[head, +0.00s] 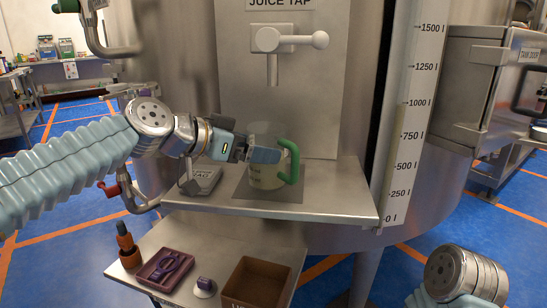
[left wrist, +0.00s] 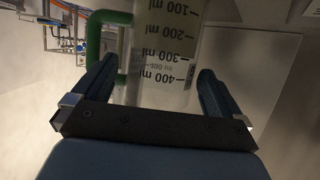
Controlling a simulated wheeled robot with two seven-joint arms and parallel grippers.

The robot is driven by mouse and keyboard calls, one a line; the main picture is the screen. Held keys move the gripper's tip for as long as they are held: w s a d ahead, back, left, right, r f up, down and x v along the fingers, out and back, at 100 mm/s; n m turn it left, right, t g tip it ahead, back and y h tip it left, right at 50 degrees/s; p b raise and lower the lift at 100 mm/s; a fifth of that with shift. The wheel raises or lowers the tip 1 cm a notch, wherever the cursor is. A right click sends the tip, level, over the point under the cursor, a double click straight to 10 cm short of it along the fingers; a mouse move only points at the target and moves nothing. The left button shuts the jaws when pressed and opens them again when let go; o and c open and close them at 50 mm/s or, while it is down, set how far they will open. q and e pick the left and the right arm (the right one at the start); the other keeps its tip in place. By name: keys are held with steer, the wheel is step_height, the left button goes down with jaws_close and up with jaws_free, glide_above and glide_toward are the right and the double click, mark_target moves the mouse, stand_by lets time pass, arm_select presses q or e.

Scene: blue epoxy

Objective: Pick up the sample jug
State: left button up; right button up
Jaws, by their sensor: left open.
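The sample jug (head: 266,177) is a clear, cup-like vessel with a green handle (head: 292,162) on its right side. It stands upright on a dark square on the steel shelf, below the juice tap (head: 272,68). My left gripper (head: 262,154) reaches in from the left at the jug's upper part and hides some of it. In the left wrist view, the jug's marked wall (left wrist: 163,50) shows between the open fingers (left wrist: 155,85). The green handle lies by the left finger, partly hidden. Contact cannot be told. My right gripper is out of view.
The steel shelf (head: 335,195) carries a tag holder (head: 201,180) left of the jug. A lower shelf (head: 205,245) holds a purple tray (head: 150,278), a brown box (head: 235,291) and small items. A level scale (head: 412,130) stands right.

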arm_select(q)
steer(key=x, duration=0.3)
steer(key=shift+w+d+f+p, duration=0.1)
steer(key=shift+w+d+p, duration=0.1)
steer(key=shift+p, duration=0.15)
steer(key=shift+c, duration=0.5)
steer(key=c, duration=0.9)
steer(key=shift+c, duration=1.3)
steer(key=shift+r, duration=0.2)
